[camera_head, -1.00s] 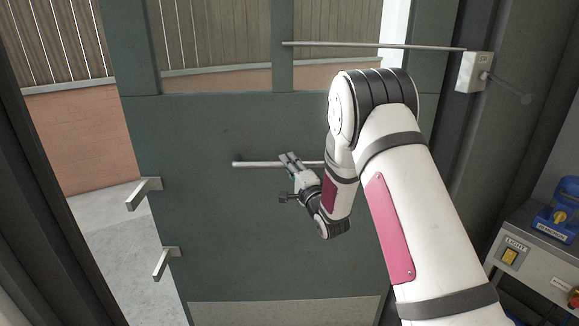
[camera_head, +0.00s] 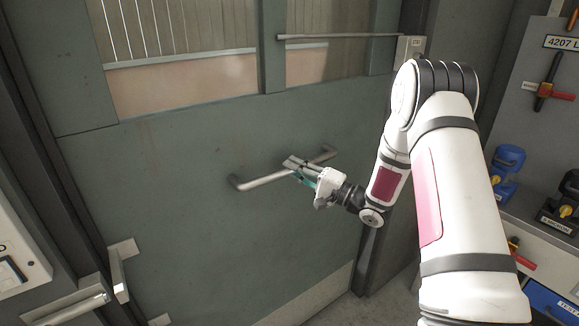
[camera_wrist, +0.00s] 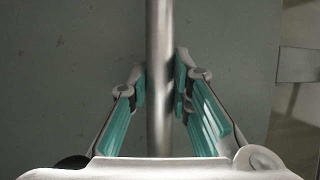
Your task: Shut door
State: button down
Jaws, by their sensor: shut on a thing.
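The door (camera_head: 190,190) is a grey-green panel with windows in its upper part. Its left edge is at or close to the dark frame (camera_head: 60,200), with no outside ground showing between them; I cannot tell whether it is fully shut. A horizontal metal bar handle (camera_head: 258,181) is fixed across the door's middle. My gripper (camera_head: 297,168) is shut on this handle near its middle. In the wrist view the handle (camera_wrist: 160,60) runs upright between the teal-padded fingers (camera_wrist: 160,88).
Metal brackets (camera_head: 122,268) stand at the door's lower left, near a lever handle (camera_head: 78,306). A closer rod (camera_head: 340,37) crosses the door top to a box (camera_head: 408,50). A cabinet with blue devices (camera_head: 508,160) stands at the right.

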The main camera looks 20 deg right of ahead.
jog(key=shift+s+d+f, duration=0.15)
jog(key=shift+s+d, duration=0.05)
jog(key=shift+s, duration=0.1)
jog(key=c, duration=1.4)
grip_release()
jog(key=shift+c, duration=0.2)
jog(key=shift+s+d, duration=0.1)
jog(key=v, duration=1.2)
